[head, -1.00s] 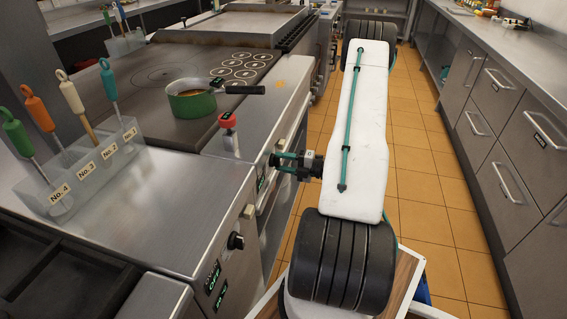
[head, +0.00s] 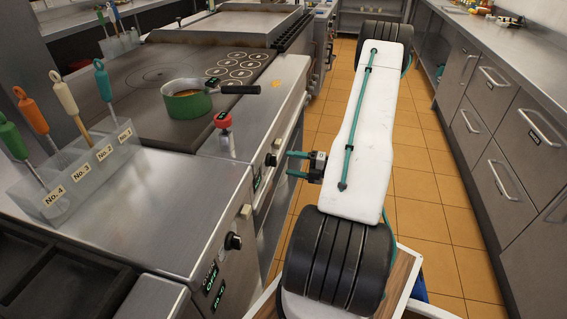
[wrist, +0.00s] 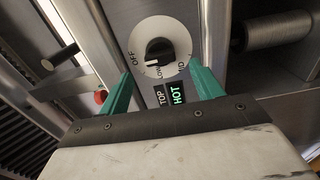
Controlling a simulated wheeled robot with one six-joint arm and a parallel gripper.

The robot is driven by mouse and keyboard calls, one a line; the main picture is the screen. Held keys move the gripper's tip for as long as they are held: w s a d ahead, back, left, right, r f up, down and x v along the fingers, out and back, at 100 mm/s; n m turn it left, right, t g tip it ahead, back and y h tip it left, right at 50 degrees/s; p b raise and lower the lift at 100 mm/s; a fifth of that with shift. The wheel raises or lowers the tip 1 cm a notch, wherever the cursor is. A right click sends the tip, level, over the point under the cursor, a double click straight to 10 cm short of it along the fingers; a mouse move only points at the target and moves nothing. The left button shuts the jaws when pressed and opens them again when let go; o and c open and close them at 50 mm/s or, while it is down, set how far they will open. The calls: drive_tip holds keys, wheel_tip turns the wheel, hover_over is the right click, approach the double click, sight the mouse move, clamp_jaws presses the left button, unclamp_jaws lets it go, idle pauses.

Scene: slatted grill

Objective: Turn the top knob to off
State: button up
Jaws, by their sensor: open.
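The top knob is a black dial on a white ring on the stove's steel front. The ring reads OFF, LOW and MID. The knob's white mark points down toward LOW. In the head view the knob (head: 270,160) sits below the red-topped shaker. My gripper (head: 288,164) is open and empty, just right of the knob and apart from it. In the wrist view its teal fingers (wrist: 160,72) are spread either side below the dial.
A second black knob (head: 234,241) with green displays is nearer on the same front. A green pot (head: 189,104) stands on the cooktop. A steel bar handle (wrist: 277,27) is right of the dial in the wrist view. Tiled floor (head: 425,200) lies right of my arm.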

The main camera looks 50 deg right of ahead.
drive_tip(key=shift+v, duration=1.35)
